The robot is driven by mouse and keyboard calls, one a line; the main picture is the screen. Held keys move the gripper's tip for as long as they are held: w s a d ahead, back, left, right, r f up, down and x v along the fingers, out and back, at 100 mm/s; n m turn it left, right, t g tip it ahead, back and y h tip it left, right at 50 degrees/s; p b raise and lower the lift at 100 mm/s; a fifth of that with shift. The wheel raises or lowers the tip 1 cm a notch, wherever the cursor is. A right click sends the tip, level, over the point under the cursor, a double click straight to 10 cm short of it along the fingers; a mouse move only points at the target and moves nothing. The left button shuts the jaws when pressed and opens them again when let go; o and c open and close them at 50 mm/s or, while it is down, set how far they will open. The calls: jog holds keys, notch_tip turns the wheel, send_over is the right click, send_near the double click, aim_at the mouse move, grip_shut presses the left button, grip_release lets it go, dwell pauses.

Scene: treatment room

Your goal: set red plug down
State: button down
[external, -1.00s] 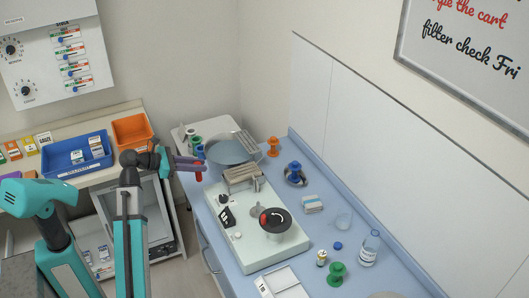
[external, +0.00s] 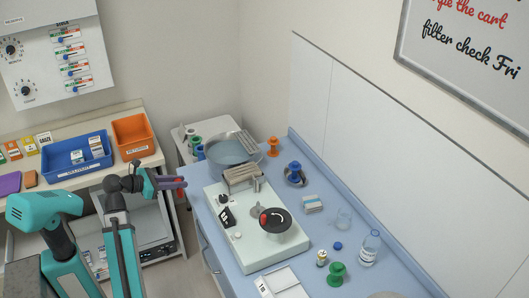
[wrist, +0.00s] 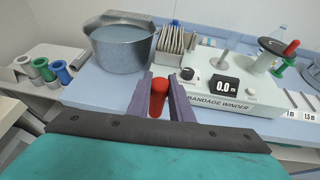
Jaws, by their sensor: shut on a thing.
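My gripper (external: 178,185) is shut on the red plug (wrist: 158,98), with one purple finger on each side of it in the wrist view. In the external view my gripper is in the air off the left edge of the blue counter (external: 197,205), and the plug is hard to make out there. In the wrist view the plug appears in front of the metal basin and the bandage winder.
The bandage winder (external: 265,252) stands on the counter beside the metal basin (external: 232,150). A blue bin (external: 78,160) and an orange bin (external: 133,135) sit on the shelf behind the arm.

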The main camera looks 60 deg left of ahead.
aim_at(179, 190)
jog(key=shift+f, duration=2.2)
jog(key=shift+w+a+r+p, duration=0.15)
jog(key=shift+w+a+p, duration=0.3)
jog(key=shift+p, duration=0.55)
jog(key=w+a+p, duration=0.1)
jog(key=a+p, duration=0.1)
jog(key=w+a+p, duration=0.1)
jog(key=shift+w+a+f, duration=0.25)
jog(key=shift+w+a, duration=0.05)
jog(key=shift+a, duration=0.05)
jog(key=shift+p, duration=0.3)
jog(key=a+p, duration=0.1)
jog(key=p, duration=0.6)
jog(key=shift+w+a, duration=0.15)
jog(key=shift+w, duration=0.25)
jog(key=p, duration=0.8)
jog(key=shift+w+a+f, duration=0.1)
jog(key=shift+w+a, duration=0.1)
jog(key=shift+w, duration=0.1)
